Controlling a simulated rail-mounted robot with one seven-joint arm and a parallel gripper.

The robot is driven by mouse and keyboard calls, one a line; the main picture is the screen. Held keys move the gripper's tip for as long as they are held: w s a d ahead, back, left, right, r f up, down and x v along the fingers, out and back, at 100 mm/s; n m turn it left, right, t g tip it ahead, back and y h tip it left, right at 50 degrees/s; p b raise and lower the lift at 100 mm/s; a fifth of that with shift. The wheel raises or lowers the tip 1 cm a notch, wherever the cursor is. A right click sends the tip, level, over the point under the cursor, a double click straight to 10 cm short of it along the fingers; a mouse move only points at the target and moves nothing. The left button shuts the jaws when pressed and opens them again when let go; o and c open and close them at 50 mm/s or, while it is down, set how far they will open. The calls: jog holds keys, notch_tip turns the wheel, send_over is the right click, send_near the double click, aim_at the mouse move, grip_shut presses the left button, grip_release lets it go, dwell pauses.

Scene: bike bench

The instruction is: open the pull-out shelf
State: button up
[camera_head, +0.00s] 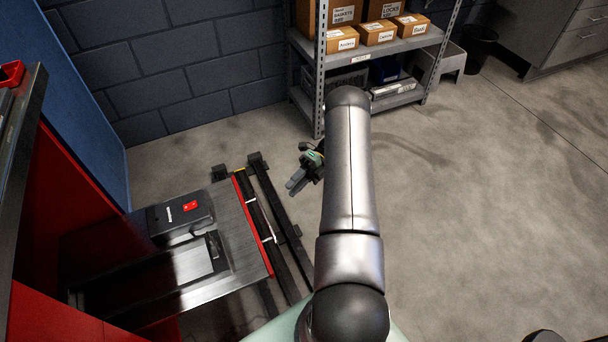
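The pull-out shelf (246,262) is a grey metal board with a red front edge. It sticks out to the right from the red cabinet (60,215) at the lower left. Its handle (262,220), with pale mounts, runs along the red edge. My gripper (293,187) is to the upper right of the handle, apart from it, with its fingers pointing down and left. It is small and partly behind my arm, so I cannot tell whether it is open. Nothing shows in it.
A black case (180,215) with a red patch sits on the shelf beside a flat dark item (165,270). Dark rails (277,215) run along the floor by the shelf front. A storage rack (390,48) with cardboard boxes stands at the back.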

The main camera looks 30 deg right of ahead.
jog(key=shift+v, duration=2.25)
jog(key=shift+r, duration=0.1)
jog(key=s+a+r+n+h+p, duration=0.1)
jog(key=a+r+n+h+p, duration=0.3)
jog(key=r, duration=0.6)
jog(key=s+a+r+n+g+h+p, duration=0.1)
jog(key=a+r+n+h+p, duration=0.15)
jog(key=a+r+n, duration=0.55)
jog(key=a+r+n+h+p, duration=0.1)
jog(key=r+n+h+p, duration=0.3)
jog(key=r, duration=0.7)
jog(key=s+a+r+n+t+h+p, duration=0.2)
jog(key=s+a+r+n+p, duration=0.2)
jog(key=s+r+n, duration=0.5)
jog(key=s+a+r+n+t+h+p, duration=0.3)
jog(key=s+a+r+n+p, duration=0.2)
jog(key=s+r+n+p, duration=0.3)
jog(key=shift+s+a+r+n, duration=0.15)
jog(key=shift+s+r+n, duration=0.45)
jog(key=shift+r+n, duration=0.2)
